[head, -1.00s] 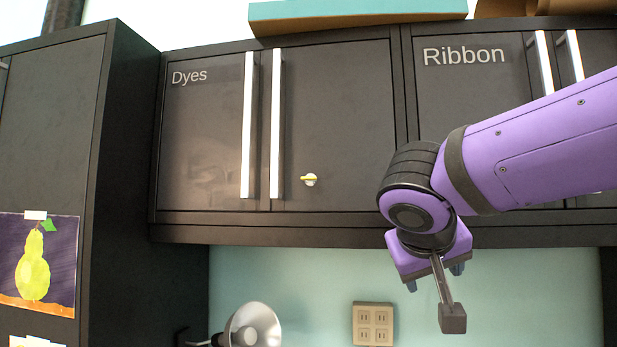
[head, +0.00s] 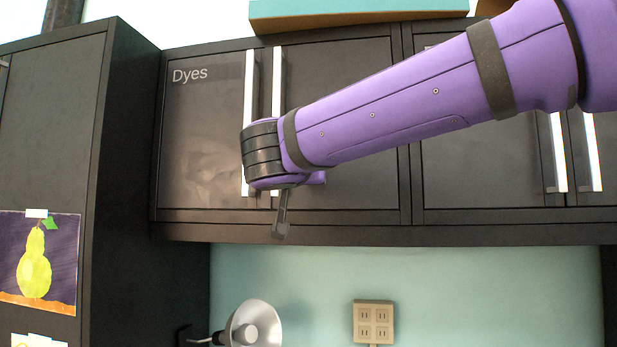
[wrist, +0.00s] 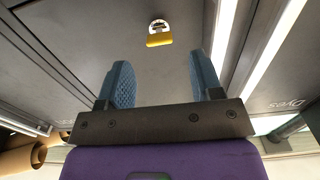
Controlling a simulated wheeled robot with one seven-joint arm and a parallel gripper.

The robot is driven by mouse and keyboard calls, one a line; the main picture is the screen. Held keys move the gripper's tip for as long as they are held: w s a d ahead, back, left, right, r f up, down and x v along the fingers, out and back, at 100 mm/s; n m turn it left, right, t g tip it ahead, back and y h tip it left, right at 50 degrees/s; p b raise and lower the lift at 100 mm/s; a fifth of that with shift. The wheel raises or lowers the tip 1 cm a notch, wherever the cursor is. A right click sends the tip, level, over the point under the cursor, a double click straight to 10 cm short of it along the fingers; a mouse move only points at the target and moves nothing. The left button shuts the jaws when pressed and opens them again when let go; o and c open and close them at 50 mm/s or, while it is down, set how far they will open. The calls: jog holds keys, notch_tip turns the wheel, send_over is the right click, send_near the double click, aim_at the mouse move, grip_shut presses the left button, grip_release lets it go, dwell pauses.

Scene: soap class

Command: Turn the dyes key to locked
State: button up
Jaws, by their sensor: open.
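The dyes cabinet (head: 200,140) is dark, with two closed doors and white bar handles in the head view. Its yellow key (wrist: 159,40) sits in a silver lock in the wrist view, ahead of my gripper and between the lines of its fingers. My gripper (wrist: 158,82) is open and empty, its blue fingers apart and short of the key. In the head view my arm hides the key and the gripper's fingers. The key's bow lies crosswise in the wrist view.
White door handles (wrist: 226,35) run close beside the fingers in the wrist view. The ribbon cabinet (head: 480,180) adjoins at right. A lamp (head: 254,325) and an outlet (head: 373,323) are below. A teal box (head: 350,12) lies on top.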

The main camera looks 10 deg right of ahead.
jog(key=x, duration=0.6)
jog(key=shift+s, duration=0.1)
grip_shut()
